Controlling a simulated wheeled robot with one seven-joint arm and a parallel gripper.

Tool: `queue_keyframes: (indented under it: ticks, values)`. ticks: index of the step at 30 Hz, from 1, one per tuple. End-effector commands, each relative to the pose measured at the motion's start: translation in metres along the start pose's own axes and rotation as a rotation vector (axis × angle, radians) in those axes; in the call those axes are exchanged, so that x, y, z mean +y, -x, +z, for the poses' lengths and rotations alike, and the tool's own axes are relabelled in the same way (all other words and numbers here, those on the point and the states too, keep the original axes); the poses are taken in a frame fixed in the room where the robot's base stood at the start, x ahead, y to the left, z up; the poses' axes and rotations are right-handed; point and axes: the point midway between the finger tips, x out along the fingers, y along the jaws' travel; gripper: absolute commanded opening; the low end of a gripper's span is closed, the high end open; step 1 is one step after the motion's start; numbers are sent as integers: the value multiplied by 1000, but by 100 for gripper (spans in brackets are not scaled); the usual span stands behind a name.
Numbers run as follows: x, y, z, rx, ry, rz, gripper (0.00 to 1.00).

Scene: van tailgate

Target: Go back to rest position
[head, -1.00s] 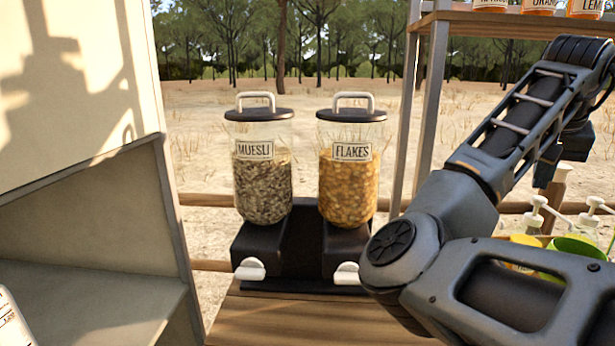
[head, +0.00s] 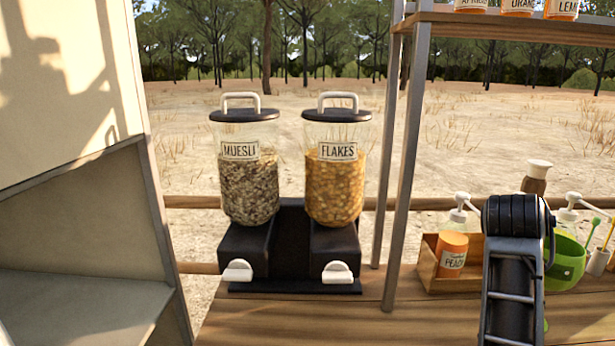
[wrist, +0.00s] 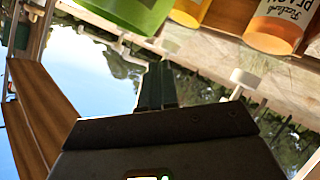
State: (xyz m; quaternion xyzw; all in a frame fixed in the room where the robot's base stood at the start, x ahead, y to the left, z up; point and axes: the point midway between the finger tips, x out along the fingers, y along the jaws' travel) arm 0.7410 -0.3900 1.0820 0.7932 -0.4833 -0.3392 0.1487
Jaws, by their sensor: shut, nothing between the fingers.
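My arm shows at the lower right of the head view, folded down in front of the wooden table (head: 270,325). My gripper is out of sight there. In the wrist view my gripper (wrist: 157,85) has its two dark fingers together and nothing between them. It is apart from the green container (wrist: 130,12) and the orange peach bottle (wrist: 280,22) near the top of that view.
A dispenser holds muesli (head: 249,187) and flakes (head: 335,185) jars. A wooden tray (head: 428,266) holds the peach bottle (head: 452,254); a green container (head: 566,262) is at right. A shelf post (head: 405,170) stands between. A pale panel (head: 70,90) is at left.

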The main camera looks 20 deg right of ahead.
Motion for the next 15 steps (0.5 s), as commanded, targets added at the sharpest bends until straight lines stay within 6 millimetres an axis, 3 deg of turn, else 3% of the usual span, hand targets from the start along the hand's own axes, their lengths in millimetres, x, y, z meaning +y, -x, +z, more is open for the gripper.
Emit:
queue_keyframes:
  ticks: [8, 15]
  values:
    - [-46, 25, 50, 252, 164, -67, 0]
    - [-88, 69, 108, 432, 251, -218, 0]
